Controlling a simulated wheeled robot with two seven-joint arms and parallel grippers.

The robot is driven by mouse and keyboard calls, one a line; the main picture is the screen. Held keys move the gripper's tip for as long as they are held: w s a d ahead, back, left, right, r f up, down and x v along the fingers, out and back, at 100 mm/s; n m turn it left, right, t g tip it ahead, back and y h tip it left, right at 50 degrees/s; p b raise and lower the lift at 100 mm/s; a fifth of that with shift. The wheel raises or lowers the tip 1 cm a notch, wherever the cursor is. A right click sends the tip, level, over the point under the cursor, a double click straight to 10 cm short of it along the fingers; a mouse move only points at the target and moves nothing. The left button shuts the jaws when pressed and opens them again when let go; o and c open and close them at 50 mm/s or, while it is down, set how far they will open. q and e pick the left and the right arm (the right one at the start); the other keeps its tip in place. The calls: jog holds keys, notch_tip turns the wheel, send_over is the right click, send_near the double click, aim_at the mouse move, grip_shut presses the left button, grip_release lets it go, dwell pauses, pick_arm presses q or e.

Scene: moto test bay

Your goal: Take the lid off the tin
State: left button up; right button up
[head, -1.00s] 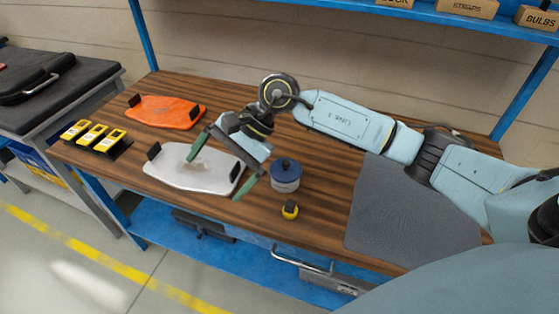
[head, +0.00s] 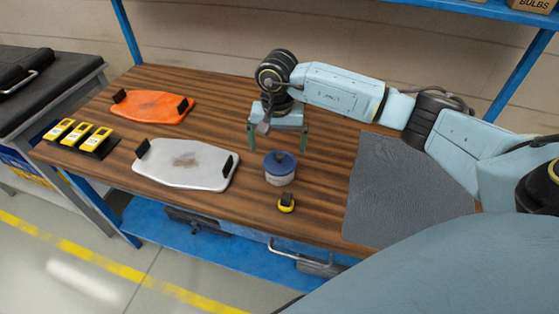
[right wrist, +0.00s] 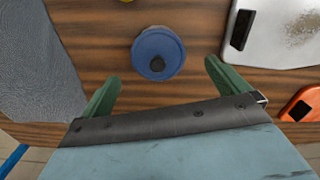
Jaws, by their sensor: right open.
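The tin (head: 280,174) stands upright on the wooden workbench, with its blue lid (head: 279,160) on top. A dark knob sits in the middle of the lid. In the right wrist view the lid (right wrist: 158,52) shows from above, ahead of the fingertips and roughly centred between them. My right gripper (head: 278,147) is open and empty, its green fingers pointing down just behind the tin in the head view. The fingers (right wrist: 160,75) are spread wide in the right wrist view and appear apart from the tin. My left gripper is not in view.
A small yellow and black item (head: 286,203) stands close in front of the tin. A white panel with black handles (head: 205,168) lies to the left, an orange one (head: 150,107) behind it. A grey mat (head: 400,195) lies right. Yellow devices (head: 80,135) stand far left.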

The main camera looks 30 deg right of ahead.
aim_at(279, 155)
jog(key=f, duration=0.5)
jog(key=shift+d+f, duration=0.1)
jog(key=shift+d, duration=0.1)
jog(key=c, duration=0.9)
